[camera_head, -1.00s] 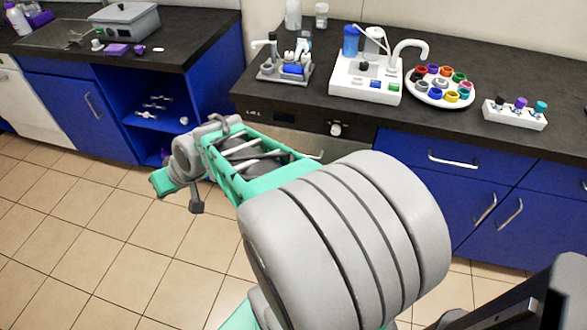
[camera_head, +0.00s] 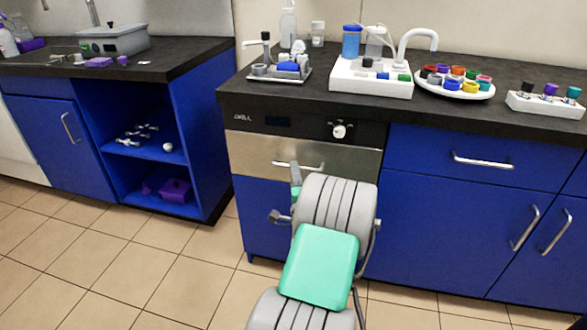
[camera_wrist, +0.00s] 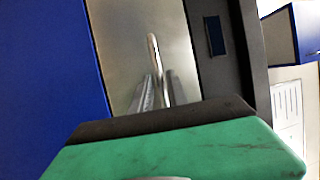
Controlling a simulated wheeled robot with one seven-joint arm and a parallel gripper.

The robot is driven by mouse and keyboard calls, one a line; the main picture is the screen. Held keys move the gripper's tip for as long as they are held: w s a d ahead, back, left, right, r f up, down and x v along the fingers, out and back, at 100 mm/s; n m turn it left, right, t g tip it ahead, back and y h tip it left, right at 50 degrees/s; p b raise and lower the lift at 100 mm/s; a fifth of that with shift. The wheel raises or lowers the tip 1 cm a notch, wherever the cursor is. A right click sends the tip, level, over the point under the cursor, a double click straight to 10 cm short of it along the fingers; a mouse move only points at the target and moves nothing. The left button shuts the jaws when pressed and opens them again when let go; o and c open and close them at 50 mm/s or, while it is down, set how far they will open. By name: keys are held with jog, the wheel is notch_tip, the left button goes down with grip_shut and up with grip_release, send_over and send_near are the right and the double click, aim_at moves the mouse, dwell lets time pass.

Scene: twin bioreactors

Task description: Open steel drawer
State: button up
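The steel drawer (camera_head: 255,152) is a brushed-metal front under the black control panel and looks flush with the cabinet. Its bar handle (camera_head: 312,167) is partly covered by my gripper (camera_head: 296,170), which reaches the handle from below. In the wrist view, the steel front (camera_wrist: 135,40) fills the middle, with the handle (camera_wrist: 153,50) running upright in the picture. The two fingers of my gripper (camera_wrist: 160,85) stand apart, one on each side of the handle's lower part. I cannot tell whether they touch it.
Above is a black counter (camera_head: 450,115) with a white device (camera_head: 370,78), a round tray of coloured caps (camera_head: 425,87) and a small rack (camera_head: 545,103). Blue cabinets (camera_head: 450,205) flank the drawer on the right. An open shelf unit (camera_head: 150,190) is at left. Tiled floor (camera_head: 130,270) is clear.

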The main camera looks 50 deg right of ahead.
jog(key=x, duration=0.2)
jog(key=shift+w+d, duration=0.15)
jog(key=shift+w, duration=0.1)
grip_shut()
dwell(1.2)
